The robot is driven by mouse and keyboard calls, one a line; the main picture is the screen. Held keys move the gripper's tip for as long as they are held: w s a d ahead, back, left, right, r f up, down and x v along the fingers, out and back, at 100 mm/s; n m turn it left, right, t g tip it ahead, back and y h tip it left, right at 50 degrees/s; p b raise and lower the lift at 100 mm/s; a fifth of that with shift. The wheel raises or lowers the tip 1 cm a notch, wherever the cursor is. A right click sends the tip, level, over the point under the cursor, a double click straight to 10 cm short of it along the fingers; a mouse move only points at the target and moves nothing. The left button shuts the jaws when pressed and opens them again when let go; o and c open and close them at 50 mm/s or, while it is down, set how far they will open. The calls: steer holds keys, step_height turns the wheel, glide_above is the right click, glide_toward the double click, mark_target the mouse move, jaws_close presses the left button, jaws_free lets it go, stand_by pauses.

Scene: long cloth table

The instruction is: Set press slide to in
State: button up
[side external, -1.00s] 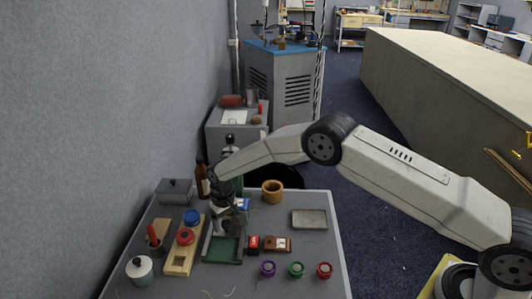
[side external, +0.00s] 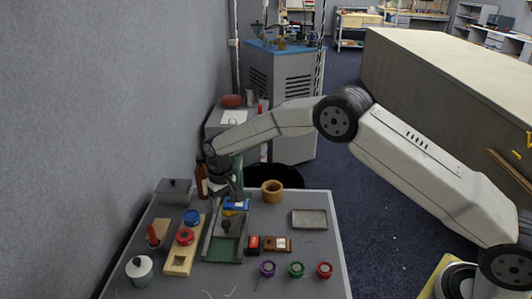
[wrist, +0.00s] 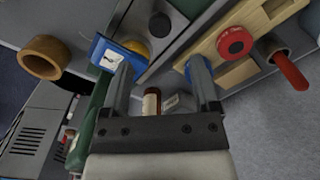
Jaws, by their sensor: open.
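The press (side external: 207,247) is a long grey frame with side rails on the table, with a dark green bed (side external: 228,254) at its near end. A dark round knob (side external: 226,225) stands between the rails and also shows in the wrist view (wrist: 160,24). I cannot tell for sure how far in the slide is. A blue block (side external: 237,204) with a white label sits at the press's far end, beside a yellow part (side external: 230,212). My gripper (side external: 228,193) is open and empty above the far end. In the wrist view its fingers (wrist: 160,70) are apart, with the knob beyond them.
A wooden board (side external: 178,262) with red and blue round pieces lies left of the press. A brown bottle (side external: 201,181) and wooden ring (side external: 272,191) stand at the back. Red and brown boxes (side external: 277,244) sit to the right, near a shallow metal tray (side external: 310,219).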

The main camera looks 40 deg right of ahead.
mark_target(226, 223)
stand_by(0.4)
steer(key=shift+s+d+f+m+t+h, duration=0.15)
steer(key=shift+s+m+t+h, duration=0.2)
steer(key=shift+m, duration=0.25)
steer(key=shift+s+f+m+t+h, duration=0.15)
steer(key=shift+s+m+t+h, duration=0.35)
steer(key=shift+m+t, duration=0.3)
steer(key=shift+s+a+m+t, duration=0.8)
steer(key=shift+a+m+t, duration=0.05)
steer(key=shift+m+t, duration=0.1)
steer(key=shift+f, duration=0.15)
steer(key=shift+x, duration=3.75)
jaws_close()
